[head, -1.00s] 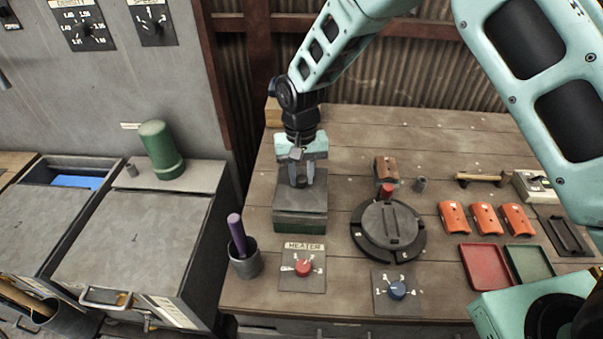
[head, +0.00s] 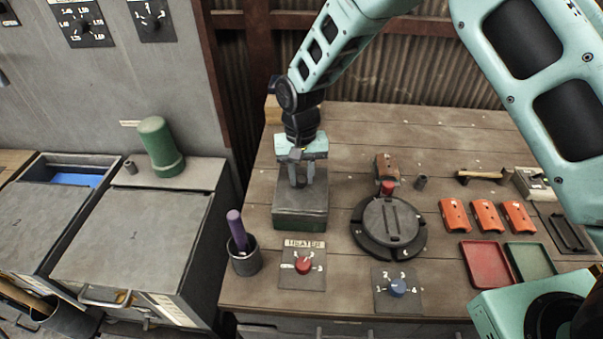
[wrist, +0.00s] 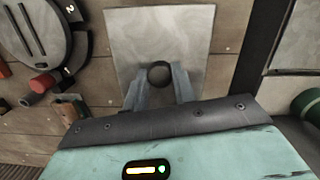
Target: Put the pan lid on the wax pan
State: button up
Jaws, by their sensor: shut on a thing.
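The pan lid is a flat grey square plate (wrist: 200,40) with a dark round knob (wrist: 159,74), seen from above in the wrist view. My gripper (wrist: 159,82) is shut on that knob, one finger on each side. In the head view my gripper (head: 301,181) points straight down over the wax pan (head: 300,222), a dark green box behind the heater panel. The lid (head: 287,208) lies level over the pan and covers its opening. I cannot tell whether it rests fully on the rim. The pan's inside is hidden.
The heater panel with a red knob (head: 304,265) is in front of the pan. A cup (head: 245,262) with a purple stick stands at left front. A round dark device (head: 390,228) stands to the right. Orange pieces (head: 486,216) and two trays (head: 486,265) lie farther right.

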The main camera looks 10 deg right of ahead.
jog(key=shift+f, duration=0.35)
dwell(0.3)
jog(key=o, duration=0.7)
jog(key=o, duration=0.5)
jog(key=shift+o, duration=0.2)
notch_tip(320, 180, up, 17)
jog(key=w+b, duration=0.2)
jog(key=b, duration=0.3)
jog(key=shift+r, duration=0.15)
